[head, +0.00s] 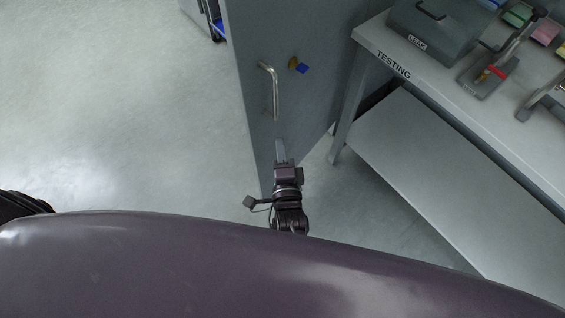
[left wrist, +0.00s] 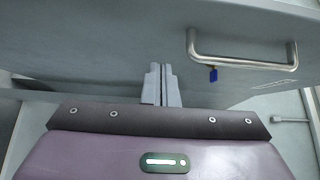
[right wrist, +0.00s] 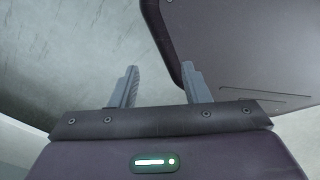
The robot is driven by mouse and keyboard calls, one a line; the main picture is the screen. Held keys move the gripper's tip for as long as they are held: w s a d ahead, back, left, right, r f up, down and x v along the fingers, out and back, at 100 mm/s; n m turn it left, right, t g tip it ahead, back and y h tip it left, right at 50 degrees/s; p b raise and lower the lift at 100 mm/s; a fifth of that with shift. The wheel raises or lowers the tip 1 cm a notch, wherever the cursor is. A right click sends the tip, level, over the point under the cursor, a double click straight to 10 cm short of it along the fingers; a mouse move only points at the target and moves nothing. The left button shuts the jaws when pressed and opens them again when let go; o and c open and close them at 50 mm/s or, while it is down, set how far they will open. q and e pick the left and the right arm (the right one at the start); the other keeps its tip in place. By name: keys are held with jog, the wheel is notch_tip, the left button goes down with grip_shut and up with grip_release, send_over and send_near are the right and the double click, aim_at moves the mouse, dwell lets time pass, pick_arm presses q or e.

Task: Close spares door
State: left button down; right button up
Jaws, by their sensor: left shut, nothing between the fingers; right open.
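The grey spares door (head: 275,30) stands upright in the head view, with a metal bar handle (head: 270,90) and a key with a blue tag (head: 302,68) on its face. My left gripper (head: 280,150) is shut and empty, in front of the door's lower part, below the handle. In the left wrist view the shut fingers (left wrist: 161,84) point at the door panel (left wrist: 110,45), left of the handle (left wrist: 243,62); I cannot tell whether they touch it. My right gripper (right wrist: 158,85) shows only in its wrist view, open and empty.
The testing bench (head: 372,50) stands right of the door, with a leak tester (head: 435,35) on top and a lower shelf (head: 430,170). A wheeled item (head: 205,15) is at the top behind the door. The floor (head: 120,110) to the left is clear.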

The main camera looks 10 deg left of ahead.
aim_at(265, 120)
pick_arm(q)
jog(key=w+a+p, duration=0.1)
jog(key=w+a, duration=0.3)
jog(key=shift+a, duration=0.15)
jog(key=shift+a, duration=0.1)
